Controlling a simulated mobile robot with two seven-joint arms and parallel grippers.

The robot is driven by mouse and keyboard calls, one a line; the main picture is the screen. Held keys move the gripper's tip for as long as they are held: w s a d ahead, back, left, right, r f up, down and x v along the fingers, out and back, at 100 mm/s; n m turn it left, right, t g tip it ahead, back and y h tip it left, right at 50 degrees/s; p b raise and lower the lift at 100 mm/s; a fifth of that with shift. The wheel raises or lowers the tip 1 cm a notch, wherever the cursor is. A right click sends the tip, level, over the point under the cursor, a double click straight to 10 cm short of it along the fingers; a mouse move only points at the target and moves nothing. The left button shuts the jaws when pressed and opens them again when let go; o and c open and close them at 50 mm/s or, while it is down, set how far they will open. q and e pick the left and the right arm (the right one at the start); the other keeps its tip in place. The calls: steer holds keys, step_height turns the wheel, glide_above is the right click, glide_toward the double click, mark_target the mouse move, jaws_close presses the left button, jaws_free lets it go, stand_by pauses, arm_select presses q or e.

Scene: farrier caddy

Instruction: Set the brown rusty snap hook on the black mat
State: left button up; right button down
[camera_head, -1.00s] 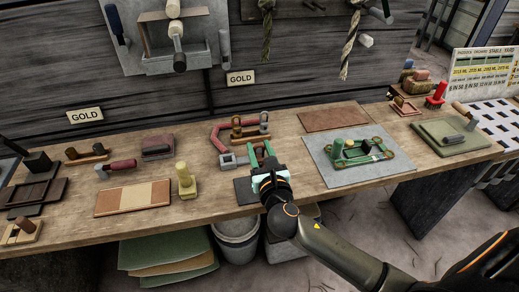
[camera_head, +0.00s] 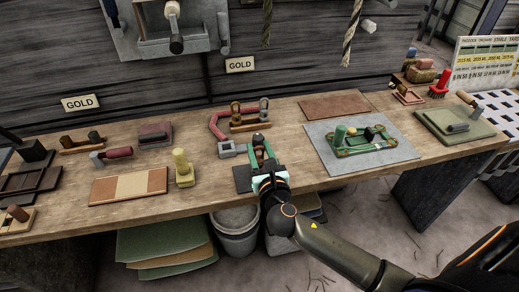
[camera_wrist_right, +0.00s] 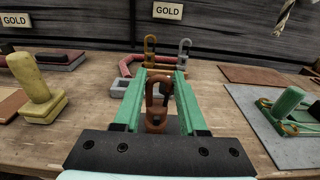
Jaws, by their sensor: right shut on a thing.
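The brown rusty snap hook (camera_wrist_right: 157,103) stands upright between the green fingers of my right gripper (camera_wrist_right: 153,98) in the right wrist view. In the head view my right gripper (camera_head: 264,160) is shut on the hook (camera_head: 258,142), with the hook's top showing between the fingertips. The black mat (camera_head: 242,179) lies at the table's front edge, partly hidden under and behind my gripper. The hook is over or just beside the mat; I cannot tell whether it touches it. My left gripper is not in view.
Behind the gripper are a red horseshoe-shaped piece (camera_head: 217,122), a grey block (camera_head: 228,149) and a wooden stand (camera_head: 249,126) with brass and grey snap hooks. A yellow-handled tool (camera_head: 183,168) stands left. A grey mat (camera_head: 382,166) with a green tool lies right.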

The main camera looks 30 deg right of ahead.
steer(key=shift+f, duration=0.15)
steer(key=shift+c, duration=1.9)
jaws_free()
steer(key=shift+f, duration=0.1)
steer(key=shift+s, duration=0.1)
steer(key=shift+s+a, duration=0.1)
steer(key=shift+s, duration=0.2)
steer(key=p+v, duration=0.2)
steer(key=v, duration=0.9)
steer(key=shift+s, duration=0.4)
